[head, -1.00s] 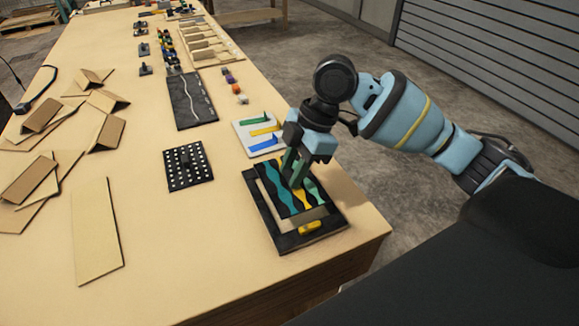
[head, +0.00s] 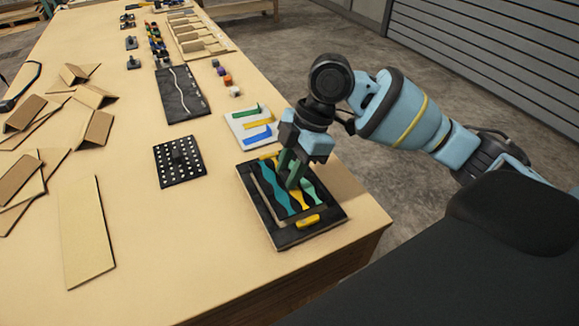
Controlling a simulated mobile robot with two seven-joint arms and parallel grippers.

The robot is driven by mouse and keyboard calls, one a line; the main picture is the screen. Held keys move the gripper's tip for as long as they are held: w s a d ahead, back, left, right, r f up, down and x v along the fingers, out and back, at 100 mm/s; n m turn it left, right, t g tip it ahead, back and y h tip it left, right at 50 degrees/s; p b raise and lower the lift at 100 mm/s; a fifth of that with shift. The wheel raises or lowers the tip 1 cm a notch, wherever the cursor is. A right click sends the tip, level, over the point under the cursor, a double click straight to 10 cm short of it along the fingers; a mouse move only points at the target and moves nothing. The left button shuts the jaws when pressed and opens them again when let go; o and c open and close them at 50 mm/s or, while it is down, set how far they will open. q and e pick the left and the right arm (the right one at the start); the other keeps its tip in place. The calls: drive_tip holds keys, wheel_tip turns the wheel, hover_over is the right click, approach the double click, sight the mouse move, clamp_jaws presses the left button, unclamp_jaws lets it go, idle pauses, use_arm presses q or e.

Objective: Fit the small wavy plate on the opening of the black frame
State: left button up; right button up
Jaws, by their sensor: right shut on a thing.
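The black frame (head: 322,233) lies flat near the table's right edge, with a yellow block at its near side and another at its far side. The small wavy plate (head: 272,193), black with teal, yellow and green wavy bands, lies over the frame's opening. A thin tan strip shows along its left and near edges. My right gripper (head: 291,178) points down and is shut on the plate, hiding part of its middle and far side. I cannot tell whether the plate is fully seated. My left gripper is out of view.
A white board (head: 252,126) with coloured pieces lies just beyond the frame. A black dotted panel (head: 180,162) and a tan board (head: 86,232) lie to the left. Folded cardboard pieces (head: 20,185) cover the left side. Bare table lies between the dotted panel and frame.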

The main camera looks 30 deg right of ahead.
drive_tip(key=shift+f, duration=1.15)
idle(1.2)
drive_tip(key=o, duration=1.1)
drive_tip(key=v, duration=0.8)
drive_tip(key=shift+a+f, duration=0.1)
